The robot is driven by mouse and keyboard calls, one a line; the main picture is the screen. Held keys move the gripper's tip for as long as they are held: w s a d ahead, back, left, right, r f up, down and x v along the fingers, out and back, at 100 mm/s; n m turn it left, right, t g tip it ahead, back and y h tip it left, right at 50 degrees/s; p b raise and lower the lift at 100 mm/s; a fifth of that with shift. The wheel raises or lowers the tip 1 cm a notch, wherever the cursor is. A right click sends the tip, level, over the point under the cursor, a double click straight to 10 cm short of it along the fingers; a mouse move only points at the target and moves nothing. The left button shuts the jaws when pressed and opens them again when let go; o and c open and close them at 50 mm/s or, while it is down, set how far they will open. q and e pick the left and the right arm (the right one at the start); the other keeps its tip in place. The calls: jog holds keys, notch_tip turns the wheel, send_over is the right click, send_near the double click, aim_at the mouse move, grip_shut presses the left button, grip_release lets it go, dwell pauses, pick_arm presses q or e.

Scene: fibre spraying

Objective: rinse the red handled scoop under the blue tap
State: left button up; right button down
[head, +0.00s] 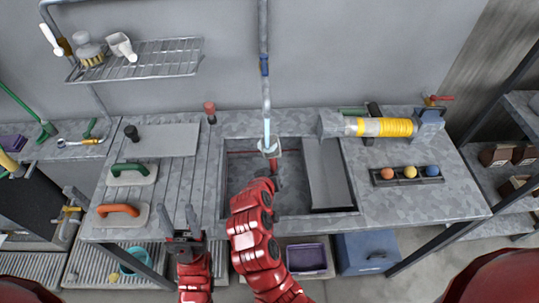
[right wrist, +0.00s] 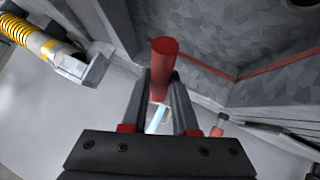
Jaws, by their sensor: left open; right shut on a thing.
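The scoop's grey bowl (head: 268,148) is over the sink, under the pipe with the blue tap (head: 264,66). A pale blue water stream (head: 267,130) runs from the pipe end down to the bowl. My right gripper (head: 274,170) is just below the bowl in the head view and shut on the scoop's red handle (right wrist: 163,62), which sticks out past the fingers in the right wrist view. The gripper hides most of the handle in the head view. My left gripper (head: 183,234) is open and empty at the counter's front edge.
The sink (head: 240,170) is sunk in the grey counter, with a grey panel (head: 328,175) across its right part. Two trowels (head: 120,211) lie to the left. A yellow-banded tool (head: 385,127) and a tray with coloured balls (head: 381,180) are to the right. A wire shelf (head: 160,60) hangs above left.

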jog(key=shift+a, duration=0.1)
dwell(0.3)
jog(key=shift+w+a+b, duration=0.25)
jog(key=shift+a+b, duration=0.1)
jog(key=shift+a, duration=0.1)
jog(key=shift+d, duration=0.1)
jog(key=shift+s+d, duration=0.25)
jog(key=shift+d, duration=0.3)
jog(key=s+a, duration=0.3)
jog(key=s, duration=0.4)
jog(key=shift+s, duration=0.25)
jog(key=shift+r, duration=0.1)
dwell(1.2)
jog(key=shift+p+v, duration=1.3)
jog(key=shift+v, duration=1.85)
